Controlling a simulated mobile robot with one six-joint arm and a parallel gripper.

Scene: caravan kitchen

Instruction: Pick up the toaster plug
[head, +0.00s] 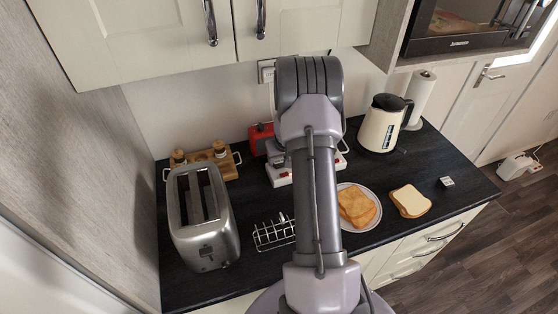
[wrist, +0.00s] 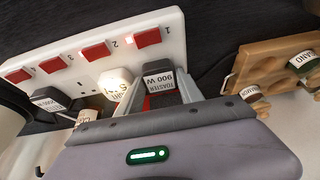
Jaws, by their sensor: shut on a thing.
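The toaster plug (wrist: 158,82), dark with a white label reading TOASTER 900 W, is between the fingers of my gripper (wrist: 162,95) in the wrist view. The gripper is shut on it. The plug is at the end of the white socket strip (wrist: 92,58) beside switch 1 (wrist: 148,38), which has a light on. I cannot tell whether its pins are in the socket. The steel toaster (head: 207,240) stands at the counter's left.
In the wrist view a white round plug (wrist: 116,84) sits close beside the toaster plug, and a black plug (wrist: 48,102) farther left. A wooden spice rack (wrist: 270,70) is at right. The head view shows a wire toast rack (head: 273,234), toast plate (head: 368,222) and kettle (head: 380,125).

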